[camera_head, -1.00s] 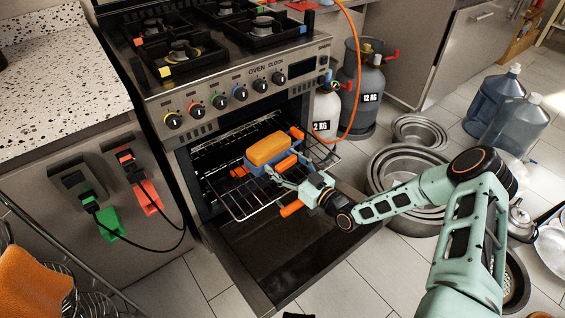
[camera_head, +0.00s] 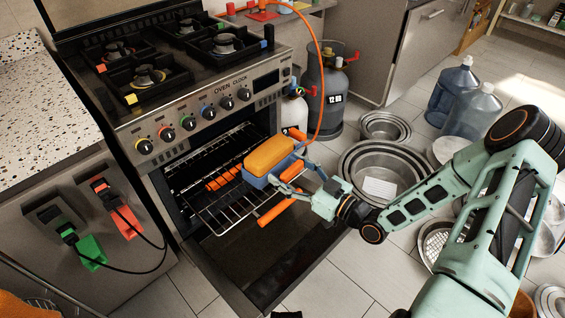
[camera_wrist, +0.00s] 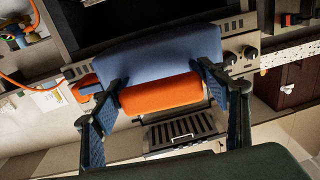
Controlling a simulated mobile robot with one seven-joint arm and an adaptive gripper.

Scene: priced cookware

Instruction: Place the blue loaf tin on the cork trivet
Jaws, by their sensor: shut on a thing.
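The blue loaf tin (camera_head: 258,182) holds an orange-brown loaf (camera_head: 269,154) and is in front of the open oven, over the pulled-out wire rack. My gripper (camera_head: 286,178) is shut on the tin's near side. In the wrist view the tin (camera_wrist: 160,52) spans the space between my gripper's fingers (camera_wrist: 160,82), with an orange piece (camera_wrist: 160,94) along its near side. The tin looks roughly level and seems lifted off the rack, though its underside is hidden. I cannot make out the cork trivet in either view.
The wire rack (camera_head: 222,212) and lowered oven door (camera_head: 270,265) are below the tin. Gas bottles (camera_head: 326,95) with an orange hose stand right of the stove. Nested metal pans (camera_head: 380,165) and water jugs (camera_head: 470,105) are on the floor. A speckled counter (camera_head: 45,105) is at left.

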